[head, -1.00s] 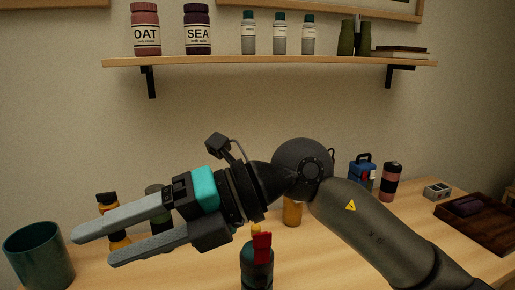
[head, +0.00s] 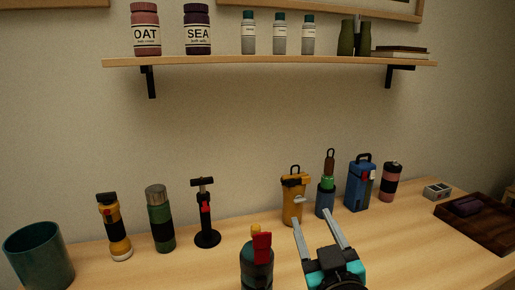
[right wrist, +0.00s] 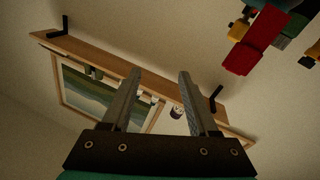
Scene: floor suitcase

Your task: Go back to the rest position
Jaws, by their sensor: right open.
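My right gripper (head: 318,236) is low at the bottom centre-right of the head view, over the front of the table (head: 190,272). Its two grey fingers point up and away, spread apart with nothing between them. In the right wrist view the same open fingers (right wrist: 154,98) show empty, with the shelf and wall behind them. My left gripper is in neither view.
A dark bottle with a red top (head: 257,262) stands just left of my right gripper. Behind stand a yellow lantern-like item (head: 293,202), a blue case (head: 360,186) and a black pump (head: 205,225). A teal bin (head: 40,258) is far left, a dark tray (head: 478,228) far right.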

